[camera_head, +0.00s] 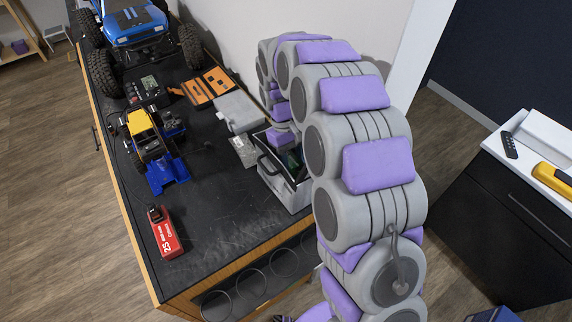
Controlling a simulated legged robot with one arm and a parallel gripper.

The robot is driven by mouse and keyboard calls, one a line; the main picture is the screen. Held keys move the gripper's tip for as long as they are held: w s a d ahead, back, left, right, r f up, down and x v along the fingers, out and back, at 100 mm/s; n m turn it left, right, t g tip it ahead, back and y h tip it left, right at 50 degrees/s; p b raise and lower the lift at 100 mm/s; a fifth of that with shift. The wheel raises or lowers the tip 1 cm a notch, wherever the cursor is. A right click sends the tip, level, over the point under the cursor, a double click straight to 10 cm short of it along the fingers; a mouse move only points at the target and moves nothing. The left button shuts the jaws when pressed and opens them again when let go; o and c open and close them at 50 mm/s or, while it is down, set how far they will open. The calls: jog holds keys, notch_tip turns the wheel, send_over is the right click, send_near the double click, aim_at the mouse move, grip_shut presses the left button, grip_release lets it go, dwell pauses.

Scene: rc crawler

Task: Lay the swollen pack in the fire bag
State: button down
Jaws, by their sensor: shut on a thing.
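The fire bag (298,194) is a silver-grey case with a dark lining and a handle. It stands open on the bench, partly behind my arm. My gripper (284,150) points down at its mouth, with the fingertips mostly hidden. It is shut on a dark green item, seemingly the swollen pack (291,160), of which only a small part shows at the opening. I cannot tell whether the pack touches the inside of the bag. A red pack marked 2S (165,233) lies apart on the bench, near its front left.
The black bench (235,215) is clear between the red pack and the bag. A white-topped cabinet (520,165) is at right.

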jog(key=shift+s+d+f, duration=0.45)
jog(key=shift+s+f, duration=0.05)
jog(key=shift+s, duration=0.1)
jog(key=shift+s+a, duration=0.1)
jog(key=shift+w+a+f, duration=0.1)
jog(key=shift+w+a, duration=0.2)
jog(key=shift+a, duration=0.3)
jog(key=c, duration=0.8)
grip_release()
jog(key=shift+a, duration=0.4)
jog(key=o, duration=0.3)
jog(key=shift+a, duration=0.3)
jog(key=shift+w+d+r+t, duration=0.1)
jog(key=shift+d+r+t, duration=0.15)
jog(key=shift+d, duration=0.45)
jog(key=v, duration=0.6)
jog(key=p+v, duration=0.1)
jog(key=v, duration=0.4)
jog(key=shift+w+a+r, duration=0.1)
jog(key=shift+a+r, duration=0.2)
jog(key=shift+r, duration=0.05)
jog(key=shift+a, duration=0.15)
